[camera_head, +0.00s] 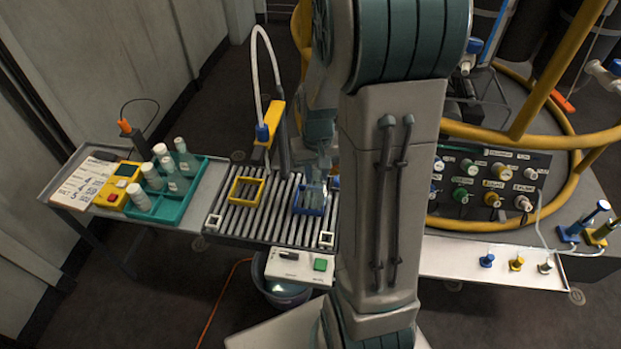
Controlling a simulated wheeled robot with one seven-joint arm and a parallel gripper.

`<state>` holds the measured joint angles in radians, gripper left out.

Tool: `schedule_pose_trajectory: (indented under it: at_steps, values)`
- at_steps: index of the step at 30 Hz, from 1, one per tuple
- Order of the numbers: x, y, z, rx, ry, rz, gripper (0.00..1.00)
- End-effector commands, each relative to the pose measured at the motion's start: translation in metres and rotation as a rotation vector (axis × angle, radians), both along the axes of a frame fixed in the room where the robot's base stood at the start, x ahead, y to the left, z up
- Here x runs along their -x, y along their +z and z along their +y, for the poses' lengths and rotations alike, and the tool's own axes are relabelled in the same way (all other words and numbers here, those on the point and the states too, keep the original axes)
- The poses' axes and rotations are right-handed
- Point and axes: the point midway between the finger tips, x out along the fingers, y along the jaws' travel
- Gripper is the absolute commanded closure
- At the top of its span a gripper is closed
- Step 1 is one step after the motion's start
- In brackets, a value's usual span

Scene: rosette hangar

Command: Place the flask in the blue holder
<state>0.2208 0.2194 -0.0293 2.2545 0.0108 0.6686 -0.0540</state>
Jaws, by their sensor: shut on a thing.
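The blue holder (299,209) is a square frame on the slatted roller bed, right of a yellow holder (234,190). A pale, see-through flask (314,193) stands at the blue holder, seemingly within its frame. Whether it rests on the rollers I cannot tell. My gripper (316,171) is directly above, shut on the top of the flask. My arm comes down from above and hides part of the right side of the bed; the fingertips are small and hard to make out.
A green tray (172,212) with several white-capped bottles stands left of the rollers, beside a yellow box (112,188) with a red button. A yellow post (270,122) with a white hose rises behind the bed. A valve panel (487,172) is at the right.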

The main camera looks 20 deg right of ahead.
Motion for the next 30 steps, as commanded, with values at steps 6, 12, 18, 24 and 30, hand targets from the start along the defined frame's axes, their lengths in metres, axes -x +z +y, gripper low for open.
schedule_pose_trajectory:
  at_steps: [6, 12, 18, 24, 30]
  values:
    - [-0.03, -0.018, 0.001, 0.0, 0.003, 0.0, 1.0]
    - [-0.036, -0.03, 0.001, -0.001, 0.003, 0.003, 1.0]
    - [-0.036, -0.058, 0.001, 0.0, 0.003, 0.002, 1.0]
    - [-0.036, -0.062, 0.001, 0.0, 0.004, -0.001, 1.0]
    - [-0.036, -0.065, 0.001, 0.0, 0.004, -0.001, 1.0]
